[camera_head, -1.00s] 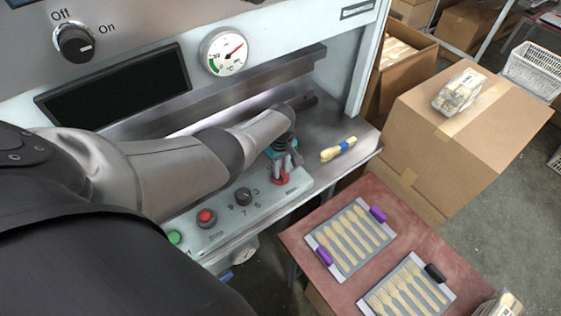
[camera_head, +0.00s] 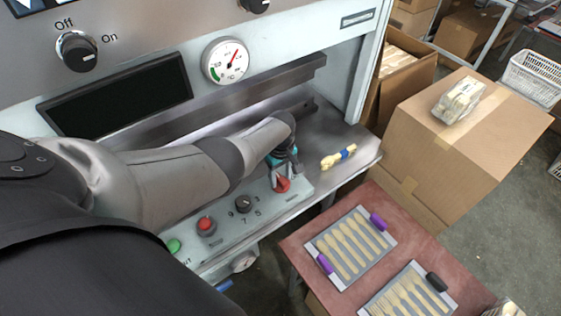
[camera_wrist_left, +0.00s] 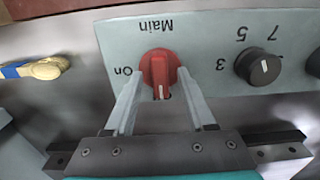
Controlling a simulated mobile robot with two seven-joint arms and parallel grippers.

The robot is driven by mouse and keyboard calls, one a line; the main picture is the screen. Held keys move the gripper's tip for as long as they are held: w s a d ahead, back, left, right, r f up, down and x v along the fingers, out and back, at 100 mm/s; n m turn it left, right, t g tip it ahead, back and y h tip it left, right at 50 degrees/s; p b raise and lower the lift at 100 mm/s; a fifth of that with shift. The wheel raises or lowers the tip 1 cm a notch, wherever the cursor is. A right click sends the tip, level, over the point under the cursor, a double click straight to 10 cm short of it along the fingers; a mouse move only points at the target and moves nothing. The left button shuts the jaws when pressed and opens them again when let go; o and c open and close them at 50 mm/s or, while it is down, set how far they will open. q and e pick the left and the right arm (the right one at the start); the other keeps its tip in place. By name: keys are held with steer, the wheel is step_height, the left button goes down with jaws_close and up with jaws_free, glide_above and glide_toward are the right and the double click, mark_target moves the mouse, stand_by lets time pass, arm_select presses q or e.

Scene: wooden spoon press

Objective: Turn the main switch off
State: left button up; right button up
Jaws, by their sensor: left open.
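The main switch (camera_head: 283,184) is a red knob at the right end of the control panel. In the left wrist view, the red switch (camera_wrist_left: 160,68) has a ridge standing upright in the picture. Its white mark points down, towards my gripper, and the "On" label lies to its left. My left gripper (camera_head: 285,163) is open at the switch. In the left wrist view, the two fingers of my left gripper (camera_wrist_left: 159,78) reach to either side of the red knob, with gaps showing beside the ridge. Any "Off" label is hidden behind the gripper. My right gripper is not in view.
A black numbered knob (camera_head: 243,204), a red button (camera_head: 206,225) and a green button (camera_head: 173,246) share the panel. A bundle of wooden spoons (camera_head: 338,157) lies on the metal ledge. A red table (camera_head: 300,238) with trays stands lower right, near cardboard boxes (camera_head: 465,140).

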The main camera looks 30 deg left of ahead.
mark_target(281, 178)
arm_select(q)
step_height(281, 178, up, 3)
steer(key=shift+f+p, duration=0.15)
steer(key=shift+p, duration=0.6)
steer(key=shift+r, duration=0.2)
step_height(281, 178, up, 2)
steer(key=shift+b, duration=0.3)
step_height(281, 178, up, 10)
